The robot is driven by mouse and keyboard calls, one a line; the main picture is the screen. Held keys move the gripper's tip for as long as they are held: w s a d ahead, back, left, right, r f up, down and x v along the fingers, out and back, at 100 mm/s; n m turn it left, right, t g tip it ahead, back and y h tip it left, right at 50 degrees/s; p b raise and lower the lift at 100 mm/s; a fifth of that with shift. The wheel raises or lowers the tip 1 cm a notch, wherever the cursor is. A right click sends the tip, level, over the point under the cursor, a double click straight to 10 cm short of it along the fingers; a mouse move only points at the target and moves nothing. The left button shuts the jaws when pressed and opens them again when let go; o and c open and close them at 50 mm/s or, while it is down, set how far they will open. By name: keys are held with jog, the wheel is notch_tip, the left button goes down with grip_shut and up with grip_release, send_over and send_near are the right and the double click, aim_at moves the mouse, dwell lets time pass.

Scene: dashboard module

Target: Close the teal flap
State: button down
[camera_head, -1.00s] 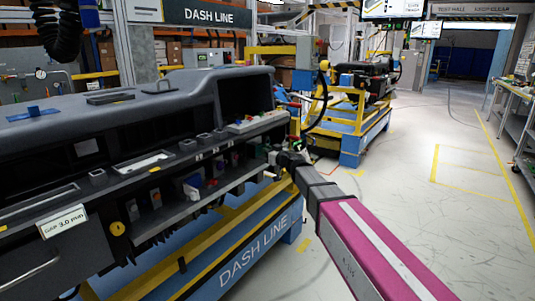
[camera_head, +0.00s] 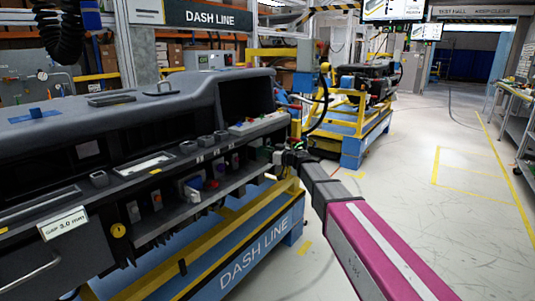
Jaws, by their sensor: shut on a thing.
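The dashboard module (camera_head: 130,112) fills the left side on a blue and yellow stand. My magenta and dark grey arm reaches in from the lower right to the module's right end. My gripper (camera_head: 283,156) is at that end, small and partly hidden by my own wrist. A small teal-green patch, which looks like the teal flap (camera_head: 277,157), shows right at the fingertips. My gripper is shut on it. The flap's hinge and its exact angle are too small to make out.
A lower shelf (camera_head: 175,215) with small coloured parts runs along the module's front. The blue stand rail (camera_head: 255,255) lies below it. A second yellow and blue stand (camera_head: 365,135) is behind. Open floor (camera_head: 450,200) lies to the right.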

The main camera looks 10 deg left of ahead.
jog(key=c, duration=1)
grip_release()
jog(key=shift+c, duration=0.2)
jog(key=v, duration=1)
jog(key=shift+d, duration=0.35)
